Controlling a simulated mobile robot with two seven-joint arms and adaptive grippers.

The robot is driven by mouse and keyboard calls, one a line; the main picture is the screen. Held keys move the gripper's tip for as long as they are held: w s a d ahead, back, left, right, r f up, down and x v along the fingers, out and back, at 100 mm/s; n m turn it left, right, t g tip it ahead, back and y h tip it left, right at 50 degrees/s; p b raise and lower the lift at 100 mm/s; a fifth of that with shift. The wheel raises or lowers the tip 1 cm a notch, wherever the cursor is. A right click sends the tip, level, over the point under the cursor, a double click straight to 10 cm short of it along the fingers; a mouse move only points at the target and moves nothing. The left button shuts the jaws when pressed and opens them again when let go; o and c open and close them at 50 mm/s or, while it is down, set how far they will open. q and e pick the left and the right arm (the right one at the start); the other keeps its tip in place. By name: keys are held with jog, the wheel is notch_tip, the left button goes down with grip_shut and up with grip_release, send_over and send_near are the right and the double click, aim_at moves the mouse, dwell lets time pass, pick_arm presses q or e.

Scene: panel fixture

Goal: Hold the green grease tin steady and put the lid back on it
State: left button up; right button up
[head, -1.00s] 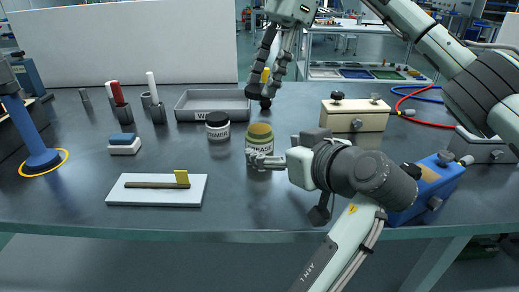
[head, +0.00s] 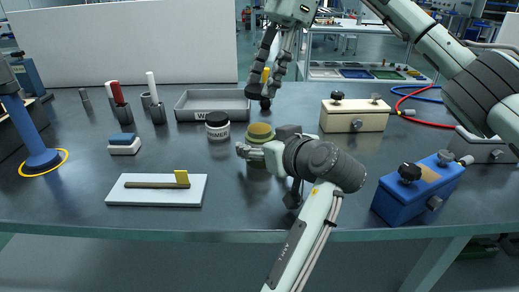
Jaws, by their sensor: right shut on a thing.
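The green grease tin (head: 260,131) stands upright on the table, its top yellow-brown. My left gripper (head: 246,153) is in front of it and hides much of its label and lower body. I cannot tell whether its fingers are open or touch the tin. My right gripper (head: 264,80) is above the table behind the tin, fingers pointing down. It is shut on a small yellow thing (head: 265,76) mostly hidden between its dark fingers. This may be the lid, but I cannot tell.
A white board (head: 156,190) with a yellow-tipped tool lies front left. A beige box (head: 354,115) and a blue box (head: 418,189) stand to the right.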

pick_arm(q)
grip_shut()
pick_arm(e)
send_over(259, 128)
jog(key=d, duration=0.1)
jog(key=shift+w+f, duration=0.15)
jog(key=shift+f, duration=1.1)
jog(key=shift+w+f, duration=0.1)
jog(key=shift+f, duration=1.1)
jog(key=shift+f, duration=0.1)
jog(key=shift+f, duration=0.8)
jog(key=shift+f, duration=0.55)
